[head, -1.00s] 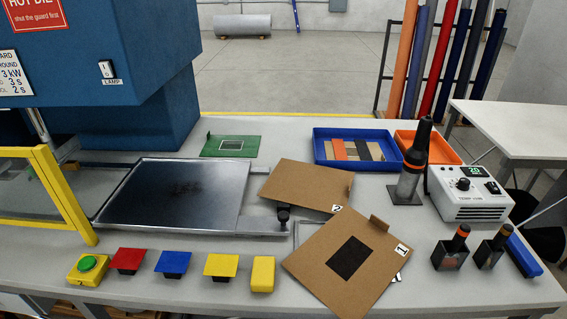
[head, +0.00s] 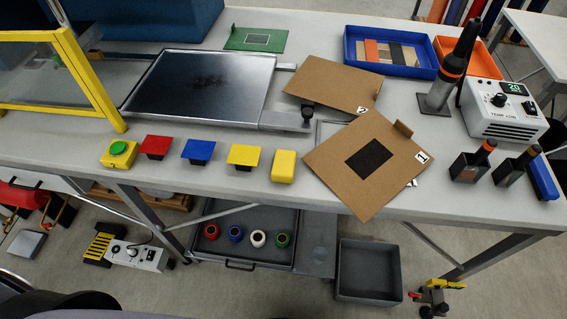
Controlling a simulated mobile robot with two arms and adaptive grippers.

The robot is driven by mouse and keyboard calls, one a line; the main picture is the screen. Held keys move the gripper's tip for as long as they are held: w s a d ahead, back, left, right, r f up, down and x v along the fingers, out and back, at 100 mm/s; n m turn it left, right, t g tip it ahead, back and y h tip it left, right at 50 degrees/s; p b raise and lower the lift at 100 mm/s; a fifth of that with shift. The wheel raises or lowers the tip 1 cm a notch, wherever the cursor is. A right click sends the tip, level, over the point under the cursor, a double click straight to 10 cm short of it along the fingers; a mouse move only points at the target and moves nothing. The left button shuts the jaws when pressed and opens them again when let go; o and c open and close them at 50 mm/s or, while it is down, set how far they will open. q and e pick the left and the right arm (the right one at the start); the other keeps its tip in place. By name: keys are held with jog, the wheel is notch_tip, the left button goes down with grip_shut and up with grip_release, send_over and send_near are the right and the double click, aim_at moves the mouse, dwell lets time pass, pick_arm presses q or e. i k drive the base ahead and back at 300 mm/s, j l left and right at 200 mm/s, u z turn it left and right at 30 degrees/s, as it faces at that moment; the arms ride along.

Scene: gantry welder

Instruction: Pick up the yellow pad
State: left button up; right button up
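A yellow square pad (head: 245,154) on a small black base stands near the front edge of the workbench, in a row with a red pad (head: 157,146) and a blue pad (head: 199,150) of the same shape. A plain yellow block (head: 284,166) with rounded edges stands just right of it, apart from it. Nothing covers the yellow pad. Neither of my grippers is in view.
A yellow box with a green button (head: 118,153) ends the row at the left. A brown board marked 1 (head: 345,185) lies right of the yellow block and overhangs the front edge. A metal plate (head: 205,85) lies behind the row. Bench (head: 230,185) space before the pads is narrow.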

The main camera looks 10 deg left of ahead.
aim_at(282, 170)
jog(key=j+z, duration=0.25)
jog(key=k+j+z, duration=0.2)
jog(key=j, duration=0.25)
jog(key=k+j+z, duration=0.1)
jog(key=j+z, duration=0.15)
jog(key=k+j+z, duration=0.2)
jog(key=j, duration=0.25)
jog(key=k+j+z, duration=0.1)
jog(key=j+z, duration=0.15)
